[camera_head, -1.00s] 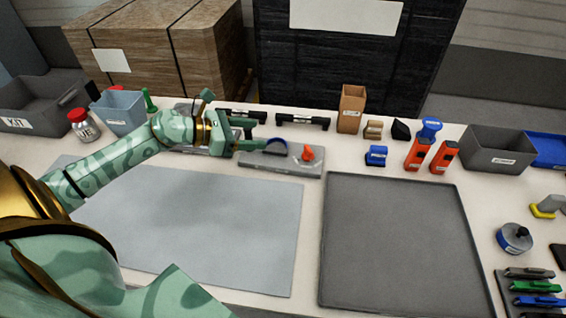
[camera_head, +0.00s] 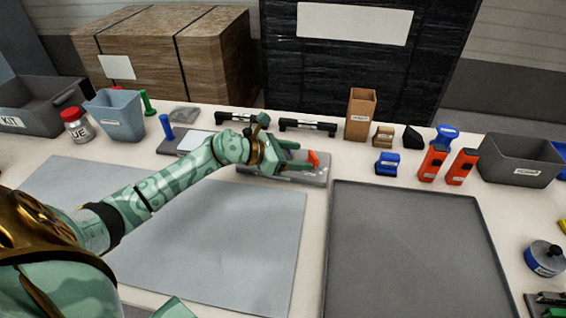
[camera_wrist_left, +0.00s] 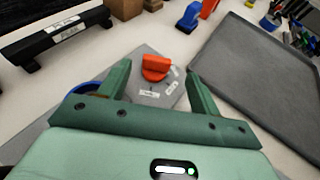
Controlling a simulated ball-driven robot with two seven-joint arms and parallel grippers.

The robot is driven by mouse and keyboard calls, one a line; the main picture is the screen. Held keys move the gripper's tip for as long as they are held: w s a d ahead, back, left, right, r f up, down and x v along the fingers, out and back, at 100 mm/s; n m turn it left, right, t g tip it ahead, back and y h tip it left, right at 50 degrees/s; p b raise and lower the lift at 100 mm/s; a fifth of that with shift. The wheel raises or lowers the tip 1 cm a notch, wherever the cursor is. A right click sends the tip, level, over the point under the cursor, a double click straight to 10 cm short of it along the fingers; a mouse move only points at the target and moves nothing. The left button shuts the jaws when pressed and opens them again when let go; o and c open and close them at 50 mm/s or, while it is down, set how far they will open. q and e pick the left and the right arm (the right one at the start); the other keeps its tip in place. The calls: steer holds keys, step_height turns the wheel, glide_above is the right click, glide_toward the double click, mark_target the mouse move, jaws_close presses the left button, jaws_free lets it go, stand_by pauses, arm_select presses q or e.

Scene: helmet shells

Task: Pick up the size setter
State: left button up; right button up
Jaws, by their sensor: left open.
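An orange knob (camera_head: 313,159) stands on a flat grey base (camera_head: 320,178) with small white labels, behind the mats; I cannot tell whether the knob, or the whole unit, is the size setter. My left gripper (camera_head: 300,157) is open and empty over this base, close to the knob. In the left wrist view the knob (camera_wrist_left: 156,67) shows between and beyond the open fingers (camera_wrist_left: 158,76), apart from both. A blue ring (camera_wrist_left: 84,90) on the base is partly hidden behind the left finger. My right gripper is not in view.
Black handled bars (camera_head: 307,126) lie behind the base. A brown box (camera_head: 360,115), blue pieces and orange tools (camera_head: 433,163) stand to the right. A grey tray (camera_head: 410,250) and a pale mat (camera_head: 225,235) lie in front, both empty. A blue-grey bin (camera_head: 120,118) stands left.

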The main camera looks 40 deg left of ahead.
mark_target(311, 157)
arm_select(q)
steer(key=x, duration=0.1)
steer(key=b+x, duration=0.1)
steer(key=x, duration=0.1)
steer(key=shift+w+a+f, duration=0.2)
steer(key=shift+f, duration=0.1)
steer(key=shift+w+d+f, duration=0.1)
steer(key=shift+w+d, duration=0.15)
steer(key=shift+w, duration=0.1)
steer(key=c, duration=1.2)
